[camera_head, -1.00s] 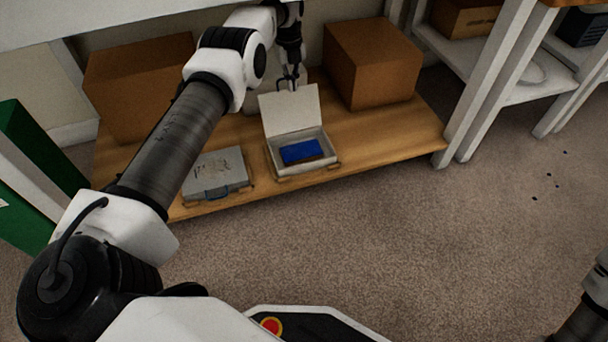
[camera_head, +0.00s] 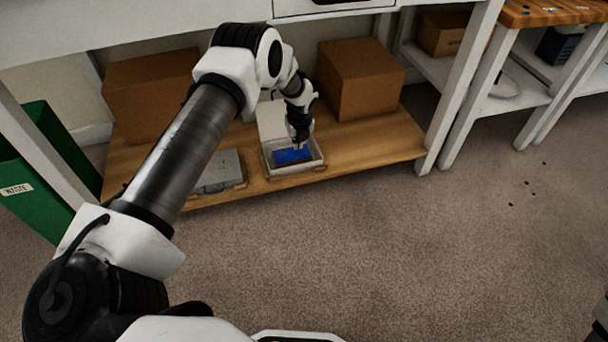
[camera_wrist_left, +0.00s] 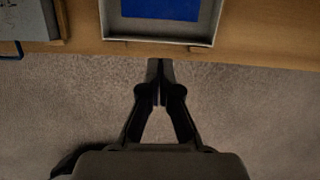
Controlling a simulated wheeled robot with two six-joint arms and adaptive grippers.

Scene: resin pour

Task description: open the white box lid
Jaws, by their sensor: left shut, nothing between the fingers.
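The white box (camera_head: 317,163) stands on the wooden lower shelf with its lid (camera_head: 271,121) raised upright at the back. A blue item (camera_head: 287,157) lies inside; it also shows in the wrist view (camera_wrist_left: 168,8). My left gripper (camera_head: 300,145) is in front of the lid, over the box in the head view, and hides part of the lid and interior. In the wrist view my left gripper (camera_wrist_left: 160,68) has its fingertips together, empty, just off the front wall of the box (camera_wrist_left: 160,41).
A grey case (camera_head: 222,170) lies left of the box and shows in the wrist view (camera_wrist_left: 25,22). Brown cartons (camera_head: 362,80) stand behind right and behind left (camera_head: 150,95). The tabletop (camera_head: 130,30) hangs above the shelf. A green waste bin (camera_head: 50,165) is at left. The carpet in front is clear.

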